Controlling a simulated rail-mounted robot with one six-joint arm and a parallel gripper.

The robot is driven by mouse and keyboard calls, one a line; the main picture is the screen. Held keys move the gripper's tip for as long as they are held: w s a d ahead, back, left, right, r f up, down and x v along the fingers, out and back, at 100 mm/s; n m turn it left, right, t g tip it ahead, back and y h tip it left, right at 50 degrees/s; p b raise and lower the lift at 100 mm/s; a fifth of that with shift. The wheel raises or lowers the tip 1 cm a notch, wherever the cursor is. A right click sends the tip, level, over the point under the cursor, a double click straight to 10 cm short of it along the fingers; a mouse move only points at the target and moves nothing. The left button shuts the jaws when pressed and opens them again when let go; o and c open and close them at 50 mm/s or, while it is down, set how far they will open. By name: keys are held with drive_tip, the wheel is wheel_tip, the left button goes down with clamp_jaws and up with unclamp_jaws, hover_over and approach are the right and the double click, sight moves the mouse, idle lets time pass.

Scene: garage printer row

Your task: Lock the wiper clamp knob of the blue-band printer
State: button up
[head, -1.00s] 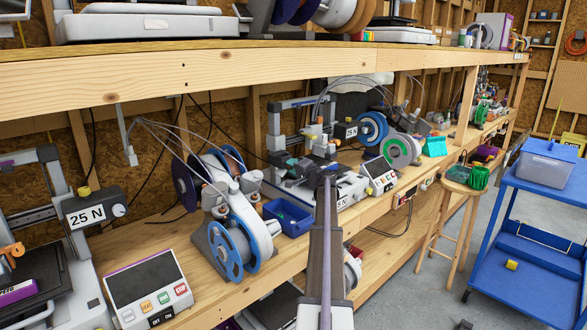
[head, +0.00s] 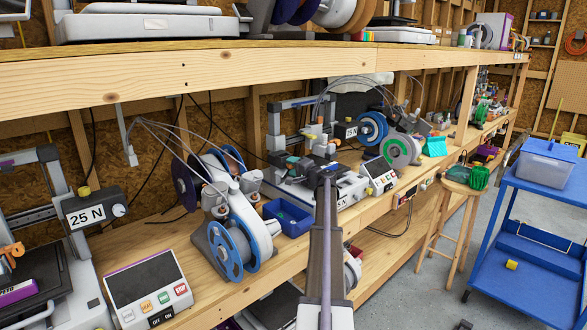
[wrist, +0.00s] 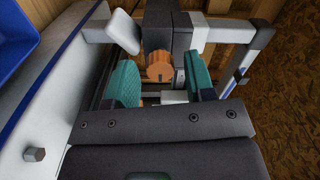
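The blue-band printer (head: 345,190) stands on the bench in the middle of the head view, partly behind my arm. In the wrist view its pale side with a blue band (wrist: 70,48) runs along the left. A round orange-brown knob (wrist: 160,67), likely the wiper clamp knob, sits below a dark block. My gripper (wrist: 163,74) has teal finger pads spread on either side of this knob, with a visible gap on both sides. It holds nothing. In the head view my gripper (head: 300,163) is over the printer, and the knob cannot be made out there.
A spool unit (head: 235,215) and a blue bin (head: 288,216) stand left of the printer. A control box (head: 380,176) stands to its right. Grey frame bars (wrist: 245,50) lie close right of my fingers. The upper shelf (head: 200,70) hangs above.

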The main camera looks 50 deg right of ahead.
drive_tip(key=shift+o, duration=0.4)
drive_tip(key=s+a, duration=0.2)
drive_tip(key=s, duration=0.8)
drive_tip(key=shift+s, duration=0.3)
